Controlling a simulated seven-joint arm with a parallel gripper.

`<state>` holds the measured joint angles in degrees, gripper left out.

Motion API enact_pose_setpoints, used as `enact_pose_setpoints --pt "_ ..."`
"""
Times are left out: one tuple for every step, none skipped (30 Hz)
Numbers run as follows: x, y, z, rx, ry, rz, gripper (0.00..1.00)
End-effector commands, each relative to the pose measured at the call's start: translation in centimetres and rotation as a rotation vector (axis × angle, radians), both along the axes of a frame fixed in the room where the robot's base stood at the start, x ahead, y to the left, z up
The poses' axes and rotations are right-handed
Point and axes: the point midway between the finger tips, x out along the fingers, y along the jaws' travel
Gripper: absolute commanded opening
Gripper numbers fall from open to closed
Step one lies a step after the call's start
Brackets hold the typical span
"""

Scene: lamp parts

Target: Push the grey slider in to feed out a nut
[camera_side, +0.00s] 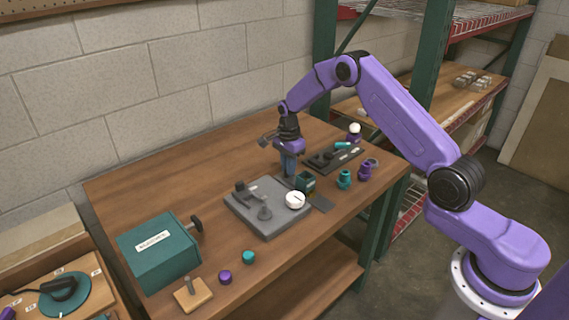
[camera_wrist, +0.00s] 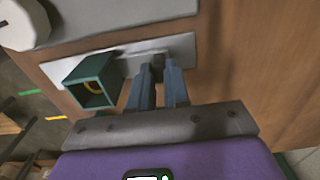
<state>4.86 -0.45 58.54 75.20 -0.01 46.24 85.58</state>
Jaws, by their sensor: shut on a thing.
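The nut feeder is a small teal open-topped box (camera_side: 305,183) on a flat metal strip, beside the grey fixture. In the wrist view the teal box (camera_wrist: 92,82) shows something yellow inside; I cannot make out a nut. My gripper (camera_side: 289,180) points down beside the box. In the wrist view my gripper (camera_wrist: 158,66) has its fingertips close together at the strip's right end, shut on the grey slider (camera_wrist: 158,58). The fingers hide most of the slider, and a gap separates them from the box.
A grey fixture (camera_side: 262,222) with a white round part (camera_side: 295,200) stands close by. A dark tray (camera_side: 333,157), teal part (camera_side: 344,179) and purple part (camera_side: 364,172) lie right. A teal box with a crank (camera_side: 158,252) stands left. The table's back left is clear.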

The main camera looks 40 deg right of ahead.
Motion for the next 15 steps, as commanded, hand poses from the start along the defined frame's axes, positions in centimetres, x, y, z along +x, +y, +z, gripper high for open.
enact_pose_setpoints --pt "-0.19 0.02 0.05 0.0 0.001 0.0 0.0" --pt "-0.23 0.02 0.05 0.0 0.001 0.0 0.0" --pt "-0.28 0.02 0.05 0.0 0.001 0.0 0.0" --pt "-0.29 0.01 0.05 0.0 0.001 0.0 0.0" --pt "-0.29 0.01 0.04 0.0 0.001 0.0 0.0" --pt "-0.28 0.01 0.04 0.0 0.001 0.0 0.0" --pt "-0.27 0.01 0.04 0.0 0.001 0.0 0.0" --pt "-0.27 0.01 0.04 0.0 0.001 0.0 0.0" --pt "-0.26 0.01 0.05 0.0 0.001 0.0 0.0" --pt "-0.26 0.01 0.05 0.0 0.0 0.0 0.0" --pt "-0.25 0.01 0.05 0.0 0.0 0.0 0.0" --pt "-0.25 0.01 0.05 0.0 0.0 0.0 0.3" --pt "-0.25 0.01 0.05 0.0 0.0 0.0 0.39" --pt "-0.24 0.0 0.05 0.0 0.0 0.0 0.43" --pt "-0.24 0.0 0.04 0.0 0.0 0.0 0.43"
